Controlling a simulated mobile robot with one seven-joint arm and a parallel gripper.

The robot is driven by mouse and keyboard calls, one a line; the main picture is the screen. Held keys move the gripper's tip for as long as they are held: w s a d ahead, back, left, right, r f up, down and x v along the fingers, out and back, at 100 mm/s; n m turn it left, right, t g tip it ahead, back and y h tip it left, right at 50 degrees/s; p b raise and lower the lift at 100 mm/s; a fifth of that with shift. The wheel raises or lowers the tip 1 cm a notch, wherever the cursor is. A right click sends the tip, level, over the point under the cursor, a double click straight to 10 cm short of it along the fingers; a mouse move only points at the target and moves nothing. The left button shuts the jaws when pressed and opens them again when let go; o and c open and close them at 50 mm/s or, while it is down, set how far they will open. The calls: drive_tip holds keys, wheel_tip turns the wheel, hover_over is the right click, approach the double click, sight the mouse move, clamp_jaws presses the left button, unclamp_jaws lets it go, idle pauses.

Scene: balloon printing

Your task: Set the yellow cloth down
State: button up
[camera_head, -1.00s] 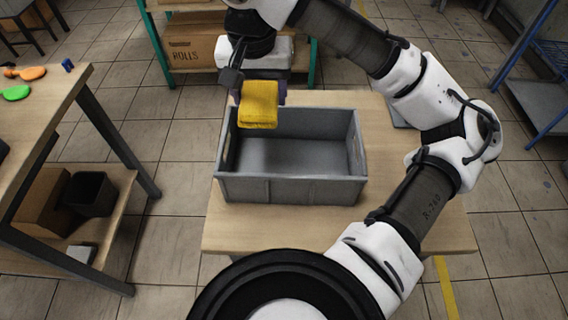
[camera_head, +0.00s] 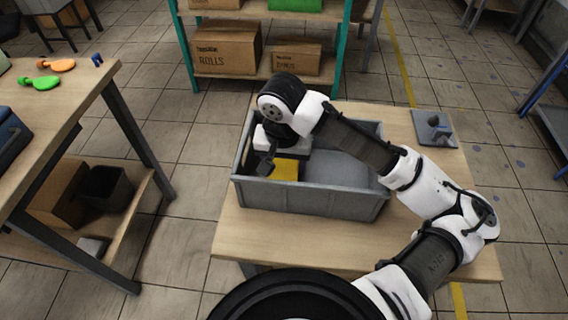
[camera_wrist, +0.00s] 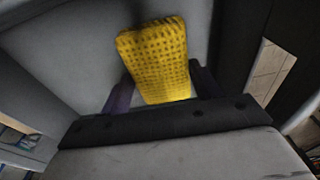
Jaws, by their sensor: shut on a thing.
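The yellow cloth (camera_head: 286,170) is a folded, textured pad. In the head view it shows inside the grey crate (camera_head: 310,199), at its left part, partly hidden by my arm. In the wrist view the cloth (camera_wrist: 158,62) stands out between the two dark purple fingers of my gripper (camera_wrist: 160,95), which is shut on it. The grey crate floor and walls surround it in that view. I cannot tell whether the cloth touches the crate floor.
The crate stands on a wooden table (camera_head: 245,240). A grey plate with a blue part (camera_head: 434,130) lies at the table's back right. The crate's right half looks empty. A side table at left holds orange (camera_head: 56,65) and green (camera_head: 40,83) items. Shelves with cardboard boxes (camera_head: 227,48) stand behind.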

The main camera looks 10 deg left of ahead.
sight(283, 171)
drive_tip(key=shift+f, duration=0.3)
drive_tip(key=shift+f, duration=0.15)
drive_tip(key=o, duration=0.9)
drive_tip(key=shift+o, duration=0.2)
wheel_tip(283, 171, up, 12)
drive_tip(key=s+p, duration=0.1)
drive_tip(key=shift+s, duration=0.25)
drive_tip(key=shift+r+p, duration=0.2)
drive_tip(key=shift+p, duration=0.15)
